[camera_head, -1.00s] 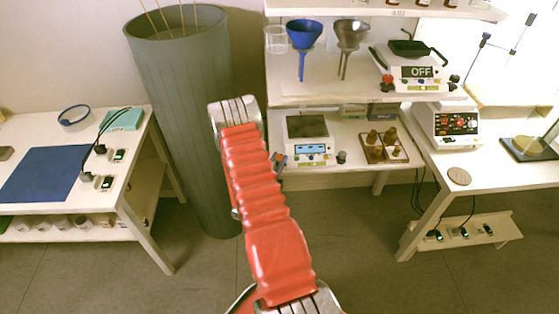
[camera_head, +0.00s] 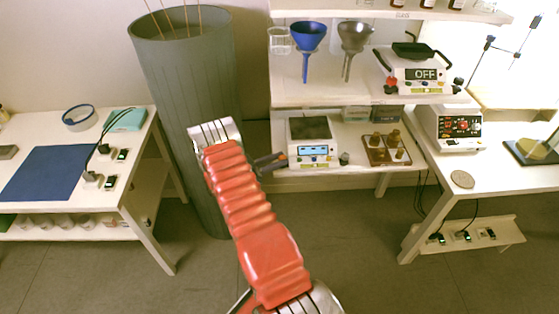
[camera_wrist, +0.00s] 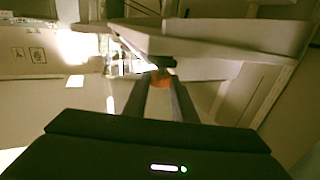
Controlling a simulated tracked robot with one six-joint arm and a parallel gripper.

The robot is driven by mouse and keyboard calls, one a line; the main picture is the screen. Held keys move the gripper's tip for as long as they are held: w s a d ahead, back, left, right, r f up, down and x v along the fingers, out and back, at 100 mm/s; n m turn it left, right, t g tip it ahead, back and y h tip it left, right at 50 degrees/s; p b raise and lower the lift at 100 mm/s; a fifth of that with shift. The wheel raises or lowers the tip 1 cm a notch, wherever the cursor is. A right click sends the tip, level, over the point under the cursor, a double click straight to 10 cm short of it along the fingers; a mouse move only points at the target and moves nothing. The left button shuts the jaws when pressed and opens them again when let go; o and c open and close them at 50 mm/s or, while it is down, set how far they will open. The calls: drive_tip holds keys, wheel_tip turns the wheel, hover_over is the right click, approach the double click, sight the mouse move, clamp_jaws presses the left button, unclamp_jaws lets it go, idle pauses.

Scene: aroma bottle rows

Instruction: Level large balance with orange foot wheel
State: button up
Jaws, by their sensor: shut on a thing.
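The large balance (camera_head: 312,142), white with a dark square pan and a blue lit display, stands on the lower shelf in the head view. My gripper (camera_head: 279,160) reaches in from the left at its front left corner. It is shut on the orange foot wheel (camera_head: 284,156), which also shows between the two dark fingers in the wrist view (camera_wrist: 162,78). The pale body above it in the wrist view seems to be the balance's side. A dark foot wheel (camera_head: 344,158) shows at the balance's front right.
The upper shelf (camera_head: 350,93) with funnels and a device reading OFF hangs above. A tall grey bin (camera_head: 190,90) stands behind my arm. The floor in front is clear.

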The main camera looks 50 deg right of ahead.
drive_tip(key=shift+w+d+m+g+y, duration=0.1)
drive_tip(key=shift+m+g+y, duration=0.25)
drive_tip(key=shift+m+g, duration=0.25)
drive_tip(key=shift+w+d+m+g+y, duration=0.1)
drive_tip(key=shift+m+g+y, duration=0.3)
drive_tip(key=shift+g, duration=0.6)
drive_tip(key=shift+r, duration=0.1)
drive_tip(key=o, duration=1)
drive_tip(key=shift+o, duration=0.2)
drive_tip(key=shift+a, duration=0.15)
drive_tip(key=v, duration=1.3)
drive_tip(key=shift+w+a, duration=0.2)
drive_tip(key=shift+w, duration=0.1)
